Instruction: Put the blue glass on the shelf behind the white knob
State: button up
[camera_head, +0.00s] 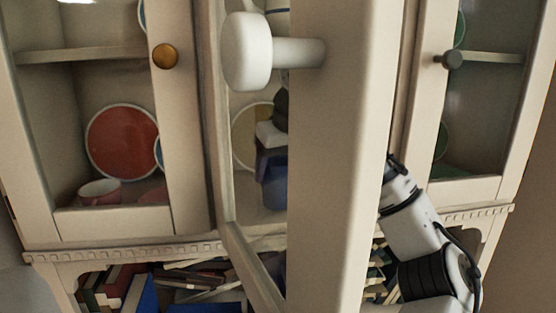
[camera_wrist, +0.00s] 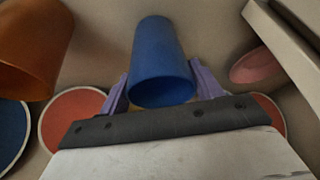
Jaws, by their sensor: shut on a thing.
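The blue glass (camera_wrist: 160,55) is between the two purple fingers of my gripper (camera_wrist: 161,88) in the wrist view, and they are shut on it. In the head view the blue glass (camera_head: 274,192) hangs below my gripper (camera_head: 271,158), inside the middle cabinet section, partly hidden by the door frame. The white knob (camera_head: 247,50) is on the open middle door, in front of and above my gripper. The shelf (camera_head: 246,213) behind that door shows only in part below the glass. Whether the glass touches it I cannot tell.
The open door (camera_head: 340,180) stands between the head camera and much of my arm. A yellowish plate (camera_head: 243,135) stands behind the gripper. The wrist view shows an orange cup (camera_wrist: 30,45), a pink cup (camera_wrist: 258,65), a red plate (camera_wrist: 70,120) and a blue plate (camera_wrist: 10,130).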

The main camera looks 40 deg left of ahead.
jog(key=shift+d, duration=0.15)
jog(key=shift+f, duration=0.1)
jog(key=shift+f, duration=0.15)
jog(key=o, duration=1.1)
jog(key=shift+b+v, duration=0.6)
jog(key=shift+v, duration=3.35)
